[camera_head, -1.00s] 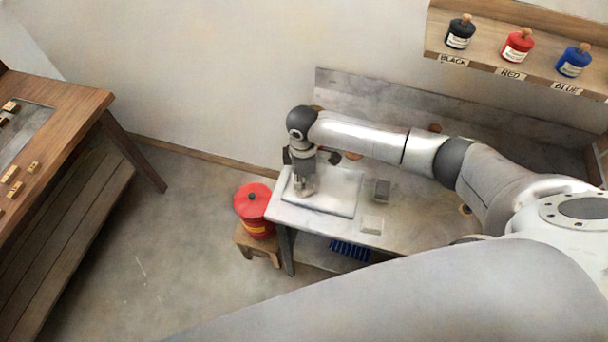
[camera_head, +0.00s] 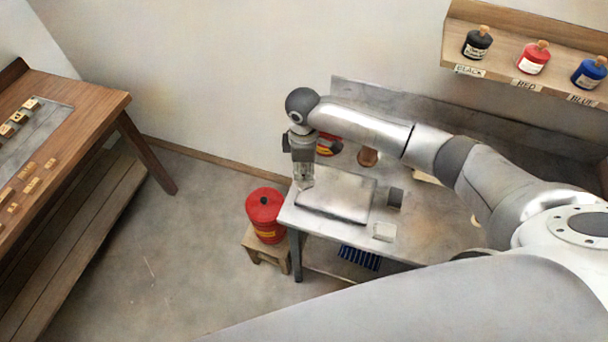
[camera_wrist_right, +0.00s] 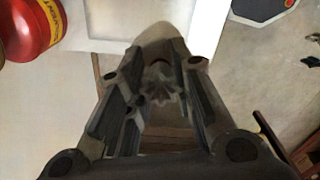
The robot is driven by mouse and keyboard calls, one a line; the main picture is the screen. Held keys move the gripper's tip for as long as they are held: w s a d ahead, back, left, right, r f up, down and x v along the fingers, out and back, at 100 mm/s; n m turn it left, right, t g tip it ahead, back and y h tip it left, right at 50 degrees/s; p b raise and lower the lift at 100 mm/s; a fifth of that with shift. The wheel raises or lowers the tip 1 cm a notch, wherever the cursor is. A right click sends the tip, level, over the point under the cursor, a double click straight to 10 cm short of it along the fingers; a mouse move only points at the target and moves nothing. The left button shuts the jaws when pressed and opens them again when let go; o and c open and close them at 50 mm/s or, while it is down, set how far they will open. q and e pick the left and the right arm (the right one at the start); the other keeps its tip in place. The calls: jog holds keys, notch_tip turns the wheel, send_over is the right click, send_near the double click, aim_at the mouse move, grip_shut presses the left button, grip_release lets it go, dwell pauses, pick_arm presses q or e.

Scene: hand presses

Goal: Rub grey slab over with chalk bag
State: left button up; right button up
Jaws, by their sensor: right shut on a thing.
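The grey slab (camera_head: 345,197) lies flat at the left end of the metal table in the head view. My right gripper (camera_head: 304,184) points down at the slab's left edge. In the wrist view, my right gripper (camera_wrist_right: 160,65) is shut on the pale chalk bag (camera_wrist_right: 163,32), with its gathered neck between the fingers. The bag is small and hard to make out in the head view, so I cannot tell whether it touches the slab. My left gripper is not in view.
The metal table (camera_head: 430,238) carries a small dark block (camera_head: 395,197) and a pale square piece (camera_head: 384,232) right of the slab. A red can (camera_head: 265,215) stands on a stool left of the table. A shelf (camera_head: 510,62) holds black, red and blue jars.

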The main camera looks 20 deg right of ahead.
jog(key=shift+w+a+r, duration=0.1)
jog(key=shift+w+r, duration=0.1)
jog(key=shift+r, duration=0.4)
jog(key=shift+w+a+r, duration=0.1)
jog(key=shift+w+r, duration=0.05)
jog(key=shift+r, duration=0.4)
jog(key=shift+s+d+r, duration=0.1)
jog(key=shift+s+r, duration=0.15)
jog(key=shift+r, duration=0.1)
jog(key=shift+w+f, duration=0.1)
jog(key=shift+w, duration=0.1)
jog(key=shift+s, duration=0.1)
